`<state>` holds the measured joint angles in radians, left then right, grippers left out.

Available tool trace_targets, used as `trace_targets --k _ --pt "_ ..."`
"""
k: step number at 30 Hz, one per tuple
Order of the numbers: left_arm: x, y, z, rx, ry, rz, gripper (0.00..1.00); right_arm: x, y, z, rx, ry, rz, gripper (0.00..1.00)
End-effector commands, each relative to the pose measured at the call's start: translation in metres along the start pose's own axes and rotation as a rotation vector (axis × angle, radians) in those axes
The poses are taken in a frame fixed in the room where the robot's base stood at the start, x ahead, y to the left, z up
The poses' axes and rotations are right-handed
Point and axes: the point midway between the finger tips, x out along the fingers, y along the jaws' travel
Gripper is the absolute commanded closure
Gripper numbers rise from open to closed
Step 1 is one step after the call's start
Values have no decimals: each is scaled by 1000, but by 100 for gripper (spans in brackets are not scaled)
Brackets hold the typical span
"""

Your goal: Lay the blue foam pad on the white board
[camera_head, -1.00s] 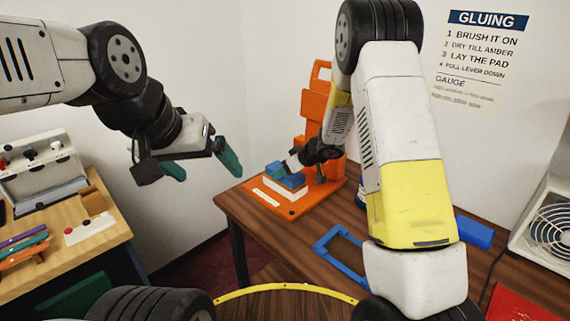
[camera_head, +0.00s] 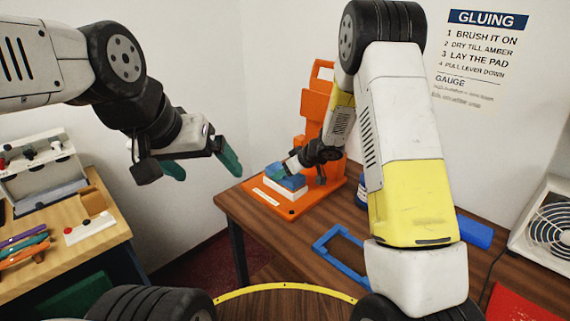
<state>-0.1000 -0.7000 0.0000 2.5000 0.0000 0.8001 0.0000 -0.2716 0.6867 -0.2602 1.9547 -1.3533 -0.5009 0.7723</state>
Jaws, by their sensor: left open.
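The blue foam pad (camera_head: 292,183) is at the orange press on the brown table. It is directly over the white board (camera_head: 284,193), and appears to rest on it; any small gap is too fine to tell. My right gripper (camera_head: 304,172) reaches down at the pad from the right. Its fingers are small and partly hidden, so I cannot tell whether they still grip the pad. My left gripper (camera_head: 203,166) is open and empty, with green fingertips apart, in the air left of the table.
The orange press (camera_head: 308,118) stands behind the pad. A blue frame (camera_head: 342,251) and a blue block (camera_head: 474,231) lie on the table. A fan unit (camera_head: 548,228) stands at right. A wooden side bench (camera_head: 96,244) with colored tools is at left.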

Motion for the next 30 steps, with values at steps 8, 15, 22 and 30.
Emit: trace_targets --k 8,15,22,30 --pt "0 0 0 0 0 0 8 0 0 0 0 0 0 81" --pt "0 0 0 0 0 0 8 1 0 1 1 0 0 81" --pt "0 0 0 0 0 0 8 3 0 3 2 0 0 81" --pt "0 0 0 0 0 0 8 4 0 4 0 1 1 19"
